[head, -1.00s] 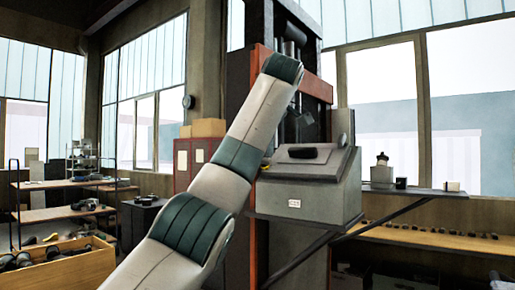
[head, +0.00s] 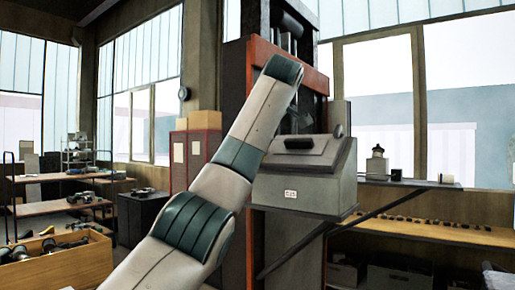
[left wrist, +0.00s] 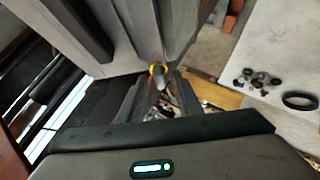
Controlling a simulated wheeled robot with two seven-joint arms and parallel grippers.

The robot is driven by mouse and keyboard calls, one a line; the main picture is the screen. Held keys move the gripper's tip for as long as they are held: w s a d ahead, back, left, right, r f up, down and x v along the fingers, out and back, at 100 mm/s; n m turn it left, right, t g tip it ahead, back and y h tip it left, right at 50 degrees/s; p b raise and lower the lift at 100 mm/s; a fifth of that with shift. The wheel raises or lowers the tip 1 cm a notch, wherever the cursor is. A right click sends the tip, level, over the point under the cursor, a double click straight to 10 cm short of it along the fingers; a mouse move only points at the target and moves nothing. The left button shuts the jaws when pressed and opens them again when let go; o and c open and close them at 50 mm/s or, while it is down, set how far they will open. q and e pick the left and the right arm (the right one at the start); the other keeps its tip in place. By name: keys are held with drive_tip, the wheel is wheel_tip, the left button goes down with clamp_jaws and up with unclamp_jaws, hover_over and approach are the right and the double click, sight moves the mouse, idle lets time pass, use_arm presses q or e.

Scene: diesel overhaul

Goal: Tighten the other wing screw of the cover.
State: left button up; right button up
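A grey box-shaped housing (head: 285,195) with a sloped cover (head: 315,158) stands on a bracketed shelf in the head view. A dark handle (head: 298,143) lies on the cover and a dark knob (head: 337,131) shows at its upper right edge. In the left wrist view a small yellow-ringed part with a grey stem (left wrist: 158,71), perhaps a wing screw, is at the edge of a grey surface. My left gripper (left wrist: 161,84) has its fingers apart, with this part at or just beyond the fingertips; contact is unclear. In the head view my left arm hides part of the housing. My right gripper is not seen.
A red-framed press (head: 317,82) rises behind the housing. A narrow shelf (head: 410,184) with small items lies to its right. A wooden crate (head: 70,268) and tables are at the left.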

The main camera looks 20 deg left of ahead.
use_arm(q)
drive_tip(key=shift+c, duration=0.3)
clamp_jaws()
drive_tip(key=shift+f+b, duration=0.2)
drive_tip(key=shift+b, duration=0.25)
drive_tip(key=m+t+h+b, duration=0.1)
drive_tip(key=m+t+b, duration=0.1)
drive_tip(key=m+b, duration=0.2)
drive_tip(key=shift+f+b, duration=0.1)
drive_tip(key=shift+b, duration=0.55)
drive_tip(key=shift+r+m+t, duration=0.2)
drive_tip(key=shift+m+t, duration=0.1)
drive_tip(key=shift+m, duration=0.1)
drive_tip(key=shift+h, duration=0.3)
